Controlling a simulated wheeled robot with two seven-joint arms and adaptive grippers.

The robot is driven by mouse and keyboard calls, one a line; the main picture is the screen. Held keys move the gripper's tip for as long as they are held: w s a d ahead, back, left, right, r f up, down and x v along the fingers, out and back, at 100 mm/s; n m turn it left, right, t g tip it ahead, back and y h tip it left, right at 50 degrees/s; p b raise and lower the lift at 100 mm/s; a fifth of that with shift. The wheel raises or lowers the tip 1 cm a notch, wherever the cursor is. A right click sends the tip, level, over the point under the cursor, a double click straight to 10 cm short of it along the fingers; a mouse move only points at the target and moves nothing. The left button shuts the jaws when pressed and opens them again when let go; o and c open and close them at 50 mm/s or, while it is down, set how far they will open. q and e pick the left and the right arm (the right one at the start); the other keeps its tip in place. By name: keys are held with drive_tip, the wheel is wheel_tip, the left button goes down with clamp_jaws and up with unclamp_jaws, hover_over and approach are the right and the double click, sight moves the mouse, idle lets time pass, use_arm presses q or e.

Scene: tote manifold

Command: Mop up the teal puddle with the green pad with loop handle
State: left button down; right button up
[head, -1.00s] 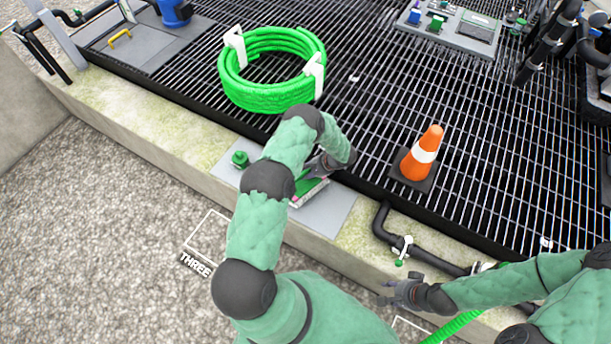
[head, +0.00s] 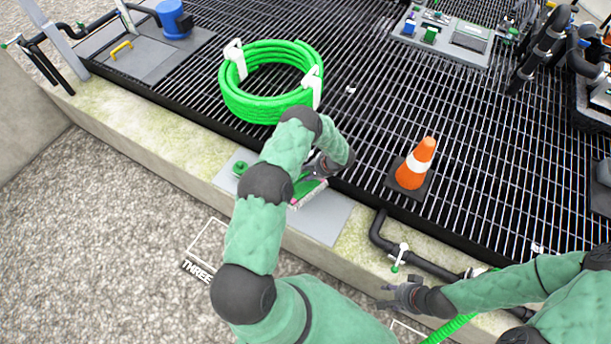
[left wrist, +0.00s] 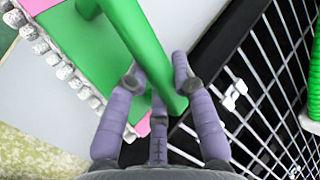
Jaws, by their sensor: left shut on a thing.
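The green pad with loop handle (head: 309,193) is over the grey plate (head: 318,222) on the concrete ledge, partly hidden by my left arm. In the left wrist view the green loop handle (left wrist: 150,52) passes between the fingers of my left gripper (left wrist: 158,85). It also shows in the head view (head: 316,172), shut on the handle. The pad has a whitish tufted fringe (left wrist: 52,55) and pink patches. I cannot tell whether it touches the plate. I cannot make out the teal puddle. My right gripper (head: 386,295) is open and empty at lower right.
A green knob (head: 240,168) stands on the plate left of my arm. A coiled green hose (head: 262,106) and an orange cone (head: 416,165) stand on the black grating (head: 360,130). A black pipe with a valve (head: 398,257) runs along the ledge.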

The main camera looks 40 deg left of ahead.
use_arm(q)
drive_tip(key=shift+w+r, duration=0.15)
drive_tip(key=shift+r, duration=0.25)
wheel_tip(320, 180, up, 3)
drive_tip(key=p, duration=0.2)
drive_tip(key=shift+p, duration=0.4)
drive_tip(key=shift+d+f, duration=0.1)
